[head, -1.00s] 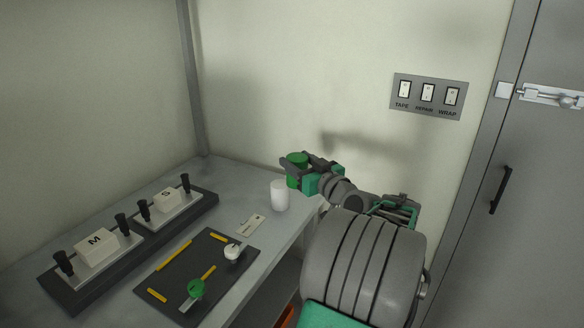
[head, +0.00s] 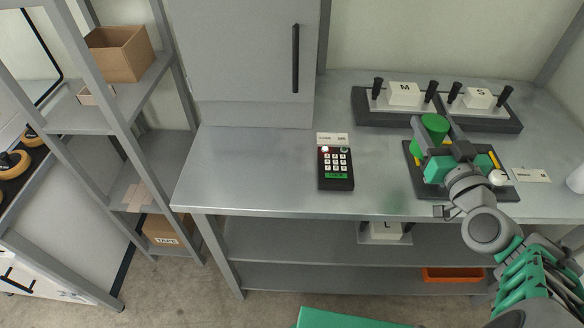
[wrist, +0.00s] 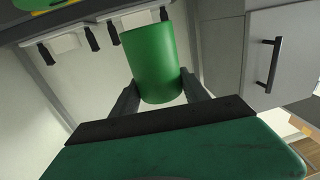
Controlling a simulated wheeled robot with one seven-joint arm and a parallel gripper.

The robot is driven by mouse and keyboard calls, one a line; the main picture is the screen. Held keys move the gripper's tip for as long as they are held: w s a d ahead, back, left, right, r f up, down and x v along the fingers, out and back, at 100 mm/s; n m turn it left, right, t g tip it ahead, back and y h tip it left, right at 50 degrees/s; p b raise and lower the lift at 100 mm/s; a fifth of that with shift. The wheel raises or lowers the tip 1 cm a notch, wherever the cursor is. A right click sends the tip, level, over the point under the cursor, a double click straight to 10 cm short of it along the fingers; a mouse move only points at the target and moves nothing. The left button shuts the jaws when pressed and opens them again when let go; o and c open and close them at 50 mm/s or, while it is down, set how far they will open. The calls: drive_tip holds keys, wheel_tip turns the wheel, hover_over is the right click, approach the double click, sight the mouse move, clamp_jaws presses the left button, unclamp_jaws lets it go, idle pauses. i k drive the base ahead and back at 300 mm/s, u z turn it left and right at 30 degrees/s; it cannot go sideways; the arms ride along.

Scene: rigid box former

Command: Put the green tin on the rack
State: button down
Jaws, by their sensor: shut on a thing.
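The green tin (head: 434,126) is a plain green cylinder, held between the two fingers of my gripper (head: 435,144). In the head view they appear over the worktable, in front of the M and S fixtures; their height is hard to judge. In the wrist view the tin (wrist: 152,62) stands between both fingers, slightly tilted, with my gripper (wrist: 160,90) shut on it. A grey open shelf rack (head: 85,122) stands at the left of the head view, well apart from my gripper.
The grey worktable (head: 260,165) has clear room left of a keypad (head: 336,168). A cardboard box (head: 122,54) and a smaller box (head: 95,95) occupy a rack shelf.

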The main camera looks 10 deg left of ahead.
sight(261, 178)
drive_tip(key=u, duration=0.45)
drive_tip(key=k, duration=1.1)
drive_tip(key=u, duration=0.9)
drive_tip(key=i, duration=0.75)
drive_tip(key=u, duration=0.7)
